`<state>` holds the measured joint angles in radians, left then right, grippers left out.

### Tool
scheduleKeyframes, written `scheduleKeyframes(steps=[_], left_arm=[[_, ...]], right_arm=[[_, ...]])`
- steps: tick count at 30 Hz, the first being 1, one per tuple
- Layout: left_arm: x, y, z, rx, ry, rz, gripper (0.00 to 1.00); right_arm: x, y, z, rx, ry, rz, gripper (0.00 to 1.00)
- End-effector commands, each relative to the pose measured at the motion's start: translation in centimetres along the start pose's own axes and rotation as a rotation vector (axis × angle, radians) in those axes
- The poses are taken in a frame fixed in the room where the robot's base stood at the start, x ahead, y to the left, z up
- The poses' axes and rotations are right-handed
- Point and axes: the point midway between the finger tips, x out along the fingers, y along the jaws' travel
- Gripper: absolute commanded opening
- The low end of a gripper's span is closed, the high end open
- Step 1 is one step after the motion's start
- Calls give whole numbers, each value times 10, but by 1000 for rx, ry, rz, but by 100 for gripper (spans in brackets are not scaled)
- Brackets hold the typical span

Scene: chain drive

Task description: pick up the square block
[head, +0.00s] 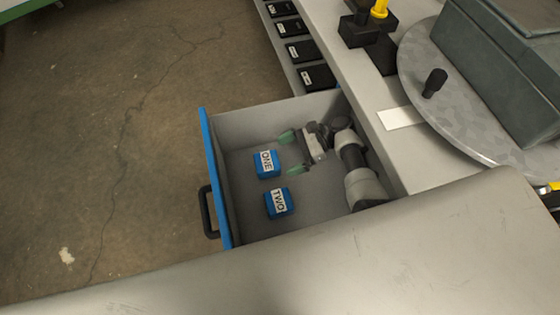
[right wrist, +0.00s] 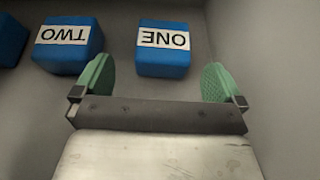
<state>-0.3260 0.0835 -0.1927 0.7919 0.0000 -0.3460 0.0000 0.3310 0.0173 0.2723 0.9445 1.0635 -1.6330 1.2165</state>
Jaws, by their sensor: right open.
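A blue block labelled ONE (head: 266,164) lies on the floor of an open drawer (head: 236,221). It also shows in the right wrist view (right wrist: 163,60), between and just beyond the green fingertips. A similar blue block labelled TWO (head: 279,203) lies beside it, left of the fingers in the right wrist view (right wrist: 68,45). Part of a third blue block (right wrist: 11,40) shows at that view's left edge. My right gripper (head: 291,153) is open and empty inside the drawer, pointing toward block ONE. My left gripper is not in view.
The drawer has a blue front (head: 213,172) with a dark handle (head: 208,211); its grey walls surround the blocks. A pale surface (head: 330,265) covers the near side. A round metal plate (head: 457,115) and several black labelled bins (head: 300,51) are beyond.

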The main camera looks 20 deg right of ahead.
Motion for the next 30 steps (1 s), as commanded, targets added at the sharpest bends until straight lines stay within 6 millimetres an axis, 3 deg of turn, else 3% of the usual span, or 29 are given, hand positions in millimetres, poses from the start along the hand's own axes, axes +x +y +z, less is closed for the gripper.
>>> scheduleKeyframes(steps=[15,24,30], left_arm=[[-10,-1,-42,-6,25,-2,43],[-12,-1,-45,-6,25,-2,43],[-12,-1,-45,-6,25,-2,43]], right_arm=[[65,-4,4,-1,0,0,100],[69,-4,5,-1,2,0,100],[68,-4,4,-1,2,0,69]])
